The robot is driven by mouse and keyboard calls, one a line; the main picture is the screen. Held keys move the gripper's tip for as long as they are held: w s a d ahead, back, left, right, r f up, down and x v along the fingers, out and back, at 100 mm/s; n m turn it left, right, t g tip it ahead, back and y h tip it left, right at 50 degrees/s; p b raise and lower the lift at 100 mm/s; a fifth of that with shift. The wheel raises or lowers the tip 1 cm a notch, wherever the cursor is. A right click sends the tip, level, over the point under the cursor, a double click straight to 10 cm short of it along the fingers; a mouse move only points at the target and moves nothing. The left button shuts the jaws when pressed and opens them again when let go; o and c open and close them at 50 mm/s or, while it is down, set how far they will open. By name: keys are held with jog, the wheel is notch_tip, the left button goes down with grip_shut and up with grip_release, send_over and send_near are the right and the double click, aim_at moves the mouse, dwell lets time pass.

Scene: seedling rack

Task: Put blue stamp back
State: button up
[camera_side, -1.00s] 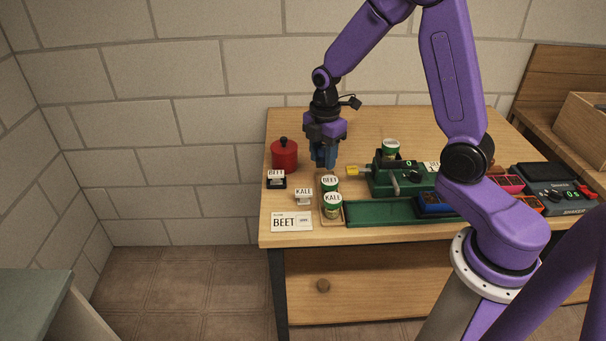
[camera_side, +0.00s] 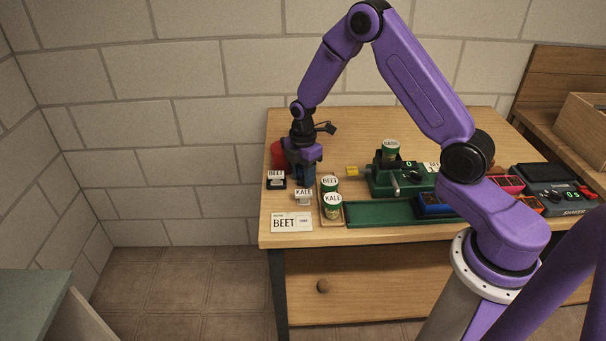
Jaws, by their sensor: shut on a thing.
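My gripper (camera_side: 304,178) is at the left part of the table, pointing down and shut on the blue stamp (camera_side: 304,174). Only a small dark blue part of the stamp shows at the fingers. The gripper is just behind the small KALE sign (camera_side: 303,195) and to the right of the BEET sign on a black base (camera_side: 276,181). I cannot tell whether the stamp touches the table or hangs just above it.
A red pot (camera_side: 278,155) is partly hidden behind my gripper. BEET (camera_side: 329,184) and KALE (camera_side: 332,206) tins stand close on the right. A BEET card (camera_side: 292,222) lies in front. A green machine (camera_side: 383,183) and a green tray (camera_side: 375,220) are further right.

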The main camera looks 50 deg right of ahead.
jog(key=shift+f, duration=0.25)
jog(key=o, duration=0.6)
jog(key=shift+c, duration=0.2)
